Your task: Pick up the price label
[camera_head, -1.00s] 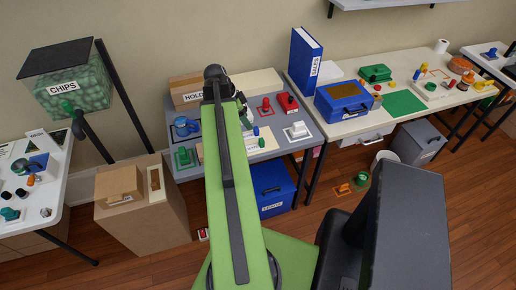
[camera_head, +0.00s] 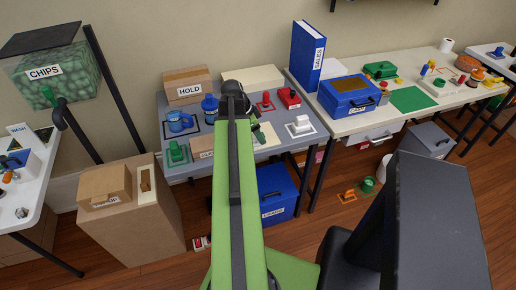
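My green arm reaches forward over the grey table (camera_head: 309,144). My gripper (camera_head: 250,112) is mostly hidden behind the arm's dark end joint. Whether its fingers are open or shut does not show. I cannot pick out the price label for certain. A cream sheet (camera_head: 268,136) lies on the grey table just right of my gripper, partly covered. Other parts of the tabletop are hidden behind my arm.
On the grey table stand a HOLD box (camera_head: 188,86), a blue mug (camera_head: 180,122), a green stamp-like piece (camera_head: 177,153) and a red box (camera_head: 289,98). A blue case (camera_head: 348,95) and SALES binder (camera_head: 306,58) stand on the right table. Cardboard boxes (camera_head: 135,225) stand left.

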